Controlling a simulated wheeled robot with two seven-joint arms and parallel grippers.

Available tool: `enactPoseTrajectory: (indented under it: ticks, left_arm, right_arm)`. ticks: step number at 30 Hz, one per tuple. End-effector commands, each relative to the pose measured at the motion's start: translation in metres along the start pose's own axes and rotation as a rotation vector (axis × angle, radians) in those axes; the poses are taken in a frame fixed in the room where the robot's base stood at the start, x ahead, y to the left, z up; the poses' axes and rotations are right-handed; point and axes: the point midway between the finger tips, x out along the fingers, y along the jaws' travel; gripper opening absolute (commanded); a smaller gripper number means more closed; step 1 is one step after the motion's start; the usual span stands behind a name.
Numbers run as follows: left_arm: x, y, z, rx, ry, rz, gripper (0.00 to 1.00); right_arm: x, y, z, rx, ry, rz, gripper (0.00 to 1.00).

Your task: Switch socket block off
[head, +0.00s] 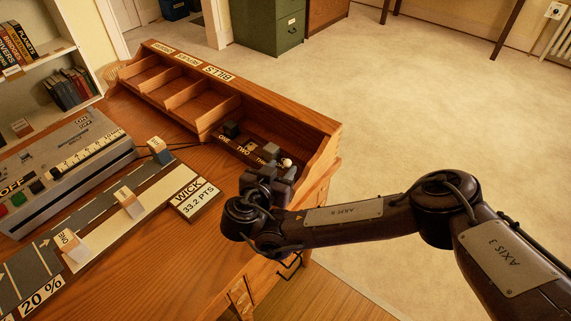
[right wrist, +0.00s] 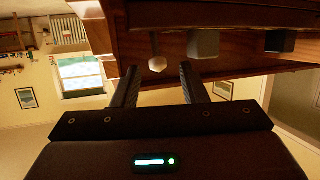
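My right gripper (head: 270,172) is at the front right of the desk, beside a ledge (head: 240,146) labelled ONE, TWO and a third partly covered word. In the right wrist view the gripper (right wrist: 160,78) has its two fingers apart with nothing between them. A pale knob (right wrist: 157,62) shows just past the fingertips; it also shows in the head view (head: 287,162). A grey block (right wrist: 203,43) and a dark block (right wrist: 280,40) stand beside it. No part is clearly marked as the socket block, and no switch position is readable. My left gripper is not in view.
The wooden desk (head: 192,235) has open compartments (head: 203,103) along its back. A grey console (head: 62,160), a strip with several small labelled blocks (head: 129,203) and a WICK plate (head: 194,195) lie to the left. A wall outlet (head: 555,10) is far off. Floor right is clear.

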Motion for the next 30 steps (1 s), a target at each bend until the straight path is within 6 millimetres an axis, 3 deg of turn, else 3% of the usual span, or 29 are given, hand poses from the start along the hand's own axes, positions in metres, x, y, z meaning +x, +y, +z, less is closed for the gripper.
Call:
enactPoseTrajectory:
  ticks: [3,9,25,28,30]
  left_arm:
    - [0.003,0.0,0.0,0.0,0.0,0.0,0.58]
    - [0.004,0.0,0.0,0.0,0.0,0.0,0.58]
    - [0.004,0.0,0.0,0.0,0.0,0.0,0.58]
    - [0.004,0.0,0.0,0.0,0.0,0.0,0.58]
    - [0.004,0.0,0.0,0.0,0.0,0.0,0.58]
  right_arm:
    - [-0.02,-0.001,0.0,-0.001,0.002,-0.004,0.39]
    - [-0.036,0.0,0.0,-0.001,0.001,0.0,0.39]
    - [-0.039,0.0,0.002,-0.003,-0.006,-0.001,0.39]
    - [-0.052,-0.004,0.016,-0.022,-0.066,-0.02,0.39]
    - [-0.073,-0.011,0.034,-0.055,-0.158,-0.05,0.39]
